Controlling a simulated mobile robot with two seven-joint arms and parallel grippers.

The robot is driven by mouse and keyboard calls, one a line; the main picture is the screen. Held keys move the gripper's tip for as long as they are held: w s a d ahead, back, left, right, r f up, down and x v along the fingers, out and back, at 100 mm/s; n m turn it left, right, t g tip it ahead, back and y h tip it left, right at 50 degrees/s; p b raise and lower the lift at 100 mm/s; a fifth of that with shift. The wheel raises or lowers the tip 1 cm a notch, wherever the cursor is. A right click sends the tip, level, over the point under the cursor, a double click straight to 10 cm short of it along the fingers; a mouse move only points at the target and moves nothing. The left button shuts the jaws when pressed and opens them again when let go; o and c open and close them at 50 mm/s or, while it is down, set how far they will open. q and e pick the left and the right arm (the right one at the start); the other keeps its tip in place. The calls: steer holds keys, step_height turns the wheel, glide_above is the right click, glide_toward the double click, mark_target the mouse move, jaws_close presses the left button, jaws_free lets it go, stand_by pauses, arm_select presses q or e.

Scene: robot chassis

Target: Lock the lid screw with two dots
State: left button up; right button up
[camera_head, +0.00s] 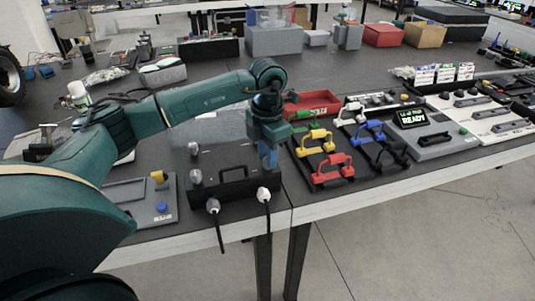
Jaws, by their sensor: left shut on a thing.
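My left gripper (268,158) points down at the right end of a dark box (232,166) with a black handle. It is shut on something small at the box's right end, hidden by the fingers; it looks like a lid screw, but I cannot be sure. Two grey round screw heads show at the box's left side, an upper one (193,148) and a lower one (196,176). Dot marks on them are too small to make out. A clear sheet, perhaps the lid (215,128), shows behind the arm. My right gripper is not in view.
Two plugs with black cables, left (213,205) and right (263,193), sit on the box's front. A grey panel (140,200) with yellow and blue knobs is at left. Coloured handles (333,170) stand close at right. A red tray (318,101) lies behind.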

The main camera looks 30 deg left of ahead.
arm_select(q)
steer(key=shift+m, duration=0.4)
steer(key=o, duration=1)
step_height(320, 180, up, 13)
steer(key=shift+r, duration=0.1)
stand_by(0.6)
